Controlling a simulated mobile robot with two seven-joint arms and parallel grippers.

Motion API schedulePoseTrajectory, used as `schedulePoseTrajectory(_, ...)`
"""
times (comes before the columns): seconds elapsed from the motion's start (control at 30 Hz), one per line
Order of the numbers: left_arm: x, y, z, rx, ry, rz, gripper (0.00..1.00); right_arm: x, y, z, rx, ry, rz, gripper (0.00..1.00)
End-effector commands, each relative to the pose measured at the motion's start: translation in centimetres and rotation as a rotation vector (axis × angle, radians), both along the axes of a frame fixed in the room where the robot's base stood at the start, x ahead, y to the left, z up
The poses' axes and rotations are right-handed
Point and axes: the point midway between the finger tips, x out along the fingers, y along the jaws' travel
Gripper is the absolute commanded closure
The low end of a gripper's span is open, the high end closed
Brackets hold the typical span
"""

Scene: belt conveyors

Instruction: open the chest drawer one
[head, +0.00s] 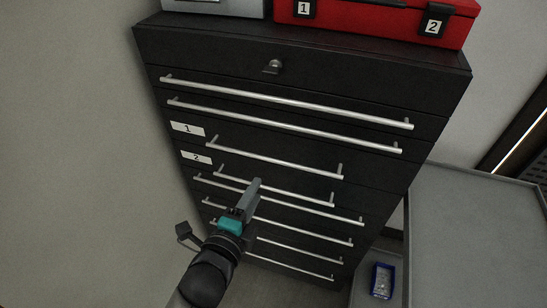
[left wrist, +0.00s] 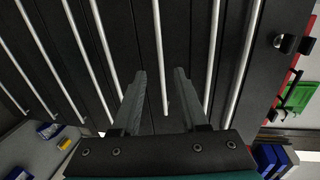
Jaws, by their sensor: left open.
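The black chest (head: 250,50) stands ahead with several silver bar handles, and its drawers look shut. Drawer one carries a white label "1" (head: 187,129), and its shorter handle (head: 275,158) runs across beside the label. Label "2" (head: 196,157) is just below. My left gripper (head: 252,187) is open and empty in front of the chest, appearing below drawer one's handle in the head view. In the left wrist view, a short handle (left wrist: 161,60), apparently drawer one's, lies between the open fingers (left wrist: 160,76); contact cannot be told. My right gripper is not in view.
A red case (head: 380,20) and a grey case (head: 215,5) sit on top of the chest. A grey surface (head: 480,230) stands at the right, with a blue bin (head: 382,280) near the chest's lower right. A pale wall is close on the left.

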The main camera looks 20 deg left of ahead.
Motion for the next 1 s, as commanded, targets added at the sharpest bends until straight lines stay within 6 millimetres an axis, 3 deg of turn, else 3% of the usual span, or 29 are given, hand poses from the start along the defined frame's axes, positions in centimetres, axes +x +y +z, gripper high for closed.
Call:
schedulePoseTrajectory(0.7, 10.9, -0.4, -2.1, -0.002, -0.002, -0.001, 0.57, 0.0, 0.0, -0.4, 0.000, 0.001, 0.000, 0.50)
schedulePoseTrajectory(1.0, 13.1, -0.5, -2.6, -0.003, 0.000, -0.001, 0.57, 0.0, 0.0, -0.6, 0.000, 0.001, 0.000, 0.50)
